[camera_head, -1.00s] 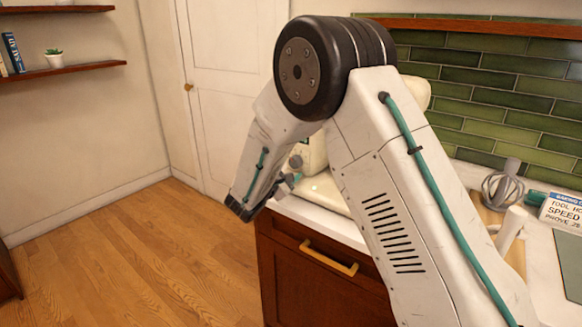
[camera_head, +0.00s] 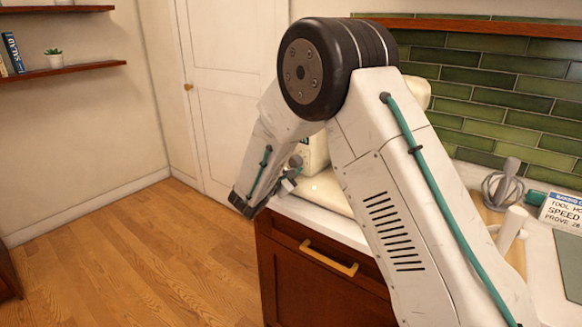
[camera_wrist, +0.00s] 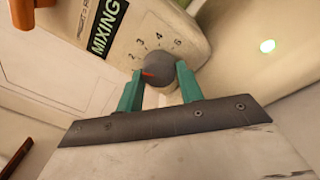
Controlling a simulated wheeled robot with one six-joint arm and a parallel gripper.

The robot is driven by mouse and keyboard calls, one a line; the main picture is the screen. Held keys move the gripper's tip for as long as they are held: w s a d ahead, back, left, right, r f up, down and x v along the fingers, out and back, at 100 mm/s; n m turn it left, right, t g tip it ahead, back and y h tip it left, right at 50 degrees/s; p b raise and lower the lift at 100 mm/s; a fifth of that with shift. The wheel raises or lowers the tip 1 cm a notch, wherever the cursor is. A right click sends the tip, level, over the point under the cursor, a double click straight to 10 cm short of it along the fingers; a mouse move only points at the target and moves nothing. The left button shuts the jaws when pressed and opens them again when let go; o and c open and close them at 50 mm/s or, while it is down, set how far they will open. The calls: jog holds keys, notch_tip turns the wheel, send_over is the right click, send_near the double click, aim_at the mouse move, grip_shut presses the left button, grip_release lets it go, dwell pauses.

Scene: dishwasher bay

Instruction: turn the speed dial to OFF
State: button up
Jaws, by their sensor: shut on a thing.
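The speed dial (camera_wrist: 160,73) is a dark grey round knob with a red pointer, on the cream mixer (camera_wrist: 160,22). Numbers from 2 to 6 show around its upper side in the wrist view. The red pointer faces left, below the 2, towards the left fingertip. No OFF mark can be made out there. My gripper (camera_wrist: 160,82) has its teal fingers on either side of the dial and is shut on it. In the head view my gripper (camera_head: 290,180) is small beside the mixer (camera_head: 315,150), which my arm partly hides.
The mixer stands on a white counter above a brown cabinet (camera_head: 318,280) with a brass handle. A whisk (camera_head: 502,188) and a printed label card (camera_head: 562,212) lie to the right. The wood floor (camera_head: 130,260) at left is clear.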

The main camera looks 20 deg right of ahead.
jog(key=n, duration=0.3)
jog(key=shift+r+n, duration=0.1)
jog(key=shift+n, duration=0.2)
jog(key=n+g, duration=0.1)
jog(key=n, duration=0.2)
jog(key=n+g, duration=0.1)
jog(key=n, duration=0.5)
jog(key=shift+r, duration=0.15)
dwell(0.4)
jog(key=o, duration=1)
jog(key=v, duration=0.8)
jog(key=shift+d, duration=0.1)
